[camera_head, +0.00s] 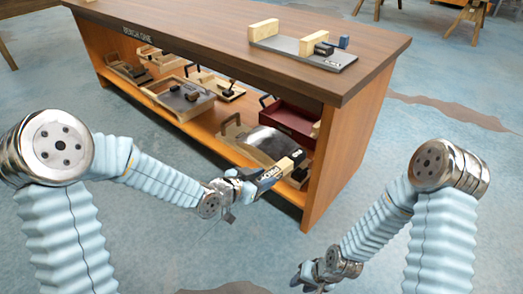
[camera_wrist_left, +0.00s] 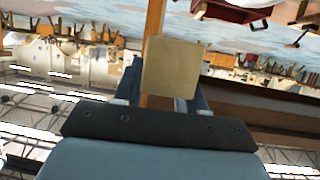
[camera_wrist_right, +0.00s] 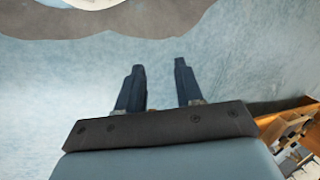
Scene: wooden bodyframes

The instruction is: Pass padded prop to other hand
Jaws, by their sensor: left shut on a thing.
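The padded prop (camera_head: 285,167) is a block with a light wooden end and a dark lettered side. My left gripper (camera_head: 252,185) is shut on it and holds it in front of the bench's lower shelf. In the left wrist view the prop (camera_wrist_left: 171,66) shows as a plain tan face between the fingers. My right gripper (camera_head: 309,279) is low at the bottom of the head view, apart from the prop. In the right wrist view its two fingers (camera_wrist_right: 158,85) stand apart with only blue floor beyond them.
A wooden bench (camera_head: 205,35) marked "BENCH ONE" stands ahead. A dark tray (camera_head: 310,56) with blocks is on its top. The lower shelf holds several wooden trays and a dark red box (camera_head: 289,120). Its right end panel (camera_head: 345,140) is near.

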